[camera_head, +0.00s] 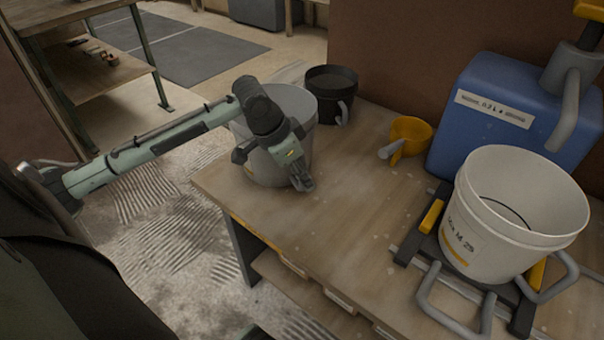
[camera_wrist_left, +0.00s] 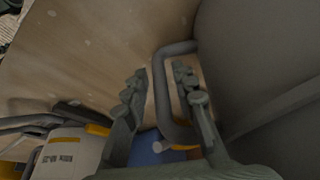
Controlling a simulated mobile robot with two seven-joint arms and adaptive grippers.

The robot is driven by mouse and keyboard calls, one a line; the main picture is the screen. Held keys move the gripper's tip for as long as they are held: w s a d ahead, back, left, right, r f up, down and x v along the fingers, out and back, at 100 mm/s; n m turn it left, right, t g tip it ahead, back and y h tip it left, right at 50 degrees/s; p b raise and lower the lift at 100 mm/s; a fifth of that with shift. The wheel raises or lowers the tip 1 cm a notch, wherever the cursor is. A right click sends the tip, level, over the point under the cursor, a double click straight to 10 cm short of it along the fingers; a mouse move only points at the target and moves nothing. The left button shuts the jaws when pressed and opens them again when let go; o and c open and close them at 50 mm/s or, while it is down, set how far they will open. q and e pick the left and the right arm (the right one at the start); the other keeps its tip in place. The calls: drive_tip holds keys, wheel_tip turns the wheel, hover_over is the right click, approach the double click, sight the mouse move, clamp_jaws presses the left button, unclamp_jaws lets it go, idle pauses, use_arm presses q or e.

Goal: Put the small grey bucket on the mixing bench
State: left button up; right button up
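A grey bucket (camera_head: 297,104) stands at the left end of the wooden bench (camera_head: 340,210), near its edge. My left gripper (camera_head: 303,183) points down at the bucket's near right side and hides part of it. In the left wrist view the bucket's grey wall (camera_wrist_left: 250,60) fills the right side, and its loop handle (camera_wrist_left: 161,92) runs between the fingers of my left gripper (camera_wrist_left: 162,78). The fingers are apart, with a gap visible beside the handle. My right gripper is in neither view.
A white labelled bucket (camera_head: 490,235) sits in a dark frame at the right. Behind it stands a blue water container (camera_head: 485,125). The bench's middle is clear.

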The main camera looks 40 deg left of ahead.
use_arm(q)
drive_tip(key=shift+r, duration=0.1)
drive_tip(key=v, duration=1.2)
